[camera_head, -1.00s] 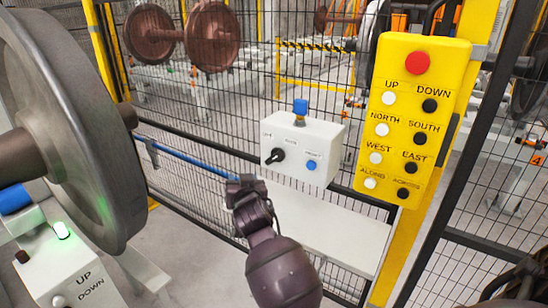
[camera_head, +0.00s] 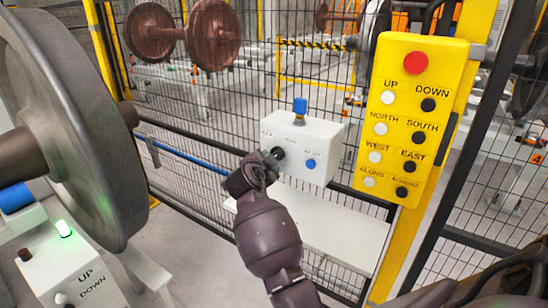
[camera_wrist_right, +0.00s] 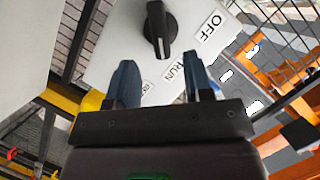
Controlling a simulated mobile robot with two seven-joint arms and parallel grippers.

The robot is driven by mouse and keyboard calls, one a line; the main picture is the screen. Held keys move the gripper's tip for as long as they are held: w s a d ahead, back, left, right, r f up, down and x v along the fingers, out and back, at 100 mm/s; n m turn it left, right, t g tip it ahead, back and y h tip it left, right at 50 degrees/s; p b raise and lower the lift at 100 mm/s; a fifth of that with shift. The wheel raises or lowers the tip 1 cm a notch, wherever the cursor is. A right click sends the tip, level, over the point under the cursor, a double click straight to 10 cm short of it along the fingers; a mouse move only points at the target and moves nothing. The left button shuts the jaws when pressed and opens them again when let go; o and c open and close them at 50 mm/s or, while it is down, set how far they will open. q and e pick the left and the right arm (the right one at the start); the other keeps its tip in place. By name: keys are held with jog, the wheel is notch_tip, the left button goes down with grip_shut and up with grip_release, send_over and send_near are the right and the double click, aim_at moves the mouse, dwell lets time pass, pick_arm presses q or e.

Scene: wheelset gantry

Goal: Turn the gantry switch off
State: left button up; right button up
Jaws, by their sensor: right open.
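The gantry switch is a black rotary knob (camera_head: 278,153) on the front of a white control box (camera_head: 318,135). In the right wrist view the knob (camera_wrist_right: 158,28) has a white pointer line directed down the picture, away from the OFF label (camera_wrist_right: 211,28) and between RUN (camera_wrist_right: 187,68) and a small, partly readable label. My right gripper (camera_head: 264,163) is beside the knob in the head view. In the right wrist view its two fingers (camera_wrist_right: 158,85) are open and empty, with the knob ahead of their tips and not between them. My left gripper is not in view.
A blue button (camera_head: 310,164) and a blue-topped part (camera_head: 300,106) are on the box. A yellow pendant (camera_head: 411,120) with a red button hangs on the right. Mesh fence stands behind. A large wheel (camera_head: 65,125) and an UP/DOWN box (camera_head: 75,275) are on the left.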

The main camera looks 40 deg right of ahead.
aim_at(275, 156)
jog(key=x, duration=0.7)
jog(key=shift+w+d, duration=0.15)
jog(key=c, duration=0.7)
jog(key=shift+o, duration=0.2)
